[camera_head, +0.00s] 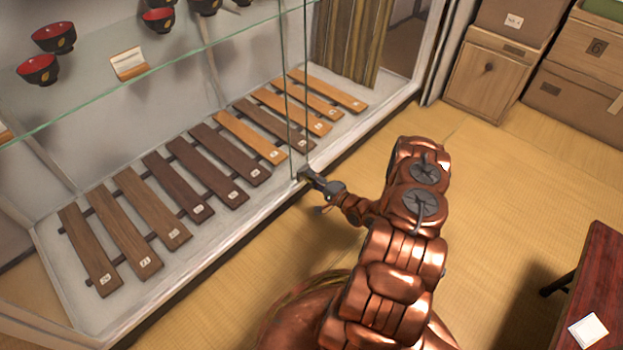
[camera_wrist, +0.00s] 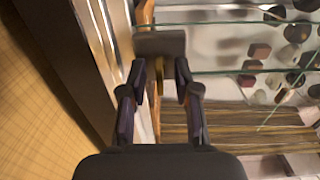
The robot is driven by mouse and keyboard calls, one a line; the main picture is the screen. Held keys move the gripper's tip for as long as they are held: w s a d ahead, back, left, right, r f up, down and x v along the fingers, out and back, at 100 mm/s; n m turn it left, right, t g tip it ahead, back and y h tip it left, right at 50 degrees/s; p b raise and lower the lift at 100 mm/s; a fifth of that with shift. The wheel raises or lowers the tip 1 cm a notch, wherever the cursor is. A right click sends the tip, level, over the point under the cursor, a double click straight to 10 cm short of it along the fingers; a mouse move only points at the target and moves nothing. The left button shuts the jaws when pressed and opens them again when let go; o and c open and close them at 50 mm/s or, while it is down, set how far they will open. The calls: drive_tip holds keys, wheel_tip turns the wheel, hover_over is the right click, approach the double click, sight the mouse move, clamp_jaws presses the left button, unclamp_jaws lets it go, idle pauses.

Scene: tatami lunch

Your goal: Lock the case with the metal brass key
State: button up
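The case (camera_head: 230,262) is a glass-fronted display cabinet filling the left of the head view. A small dark lock (camera_head: 304,174) sits at the bottom where its glass panes meet. In the wrist view, the lock (camera_wrist: 160,43) is a grey block just ahead of the fingertips. My gripper (camera_head: 322,186) is right at the lock. In the wrist view, my gripper (camera_wrist: 162,76) has its two dark fingers apart. A narrow brass-coloured piece, likely the metal brass key (camera_wrist: 161,84), shows between them below the lock, with visible gaps to both fingers. How far it sits in the lock is hidden.
Inside the case lie wooden slats (camera_head: 152,207), with red-and-black bowls (camera_head: 54,37) on a glass shelf (camera_head: 100,92). Wooden boxes (camera_head: 490,80) stand at the upper right. A red low table (camera_head: 603,262) is at the lower right. Tatami floor (camera_head: 500,185) between is clear.

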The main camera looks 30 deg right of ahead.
drive_tip(key=shift+s, duration=0.1)
drive_tip(key=v, duration=1.1)
drive_tip(key=shift+s, duration=0.4)
drive_tip(key=shift+d, duration=0.15)
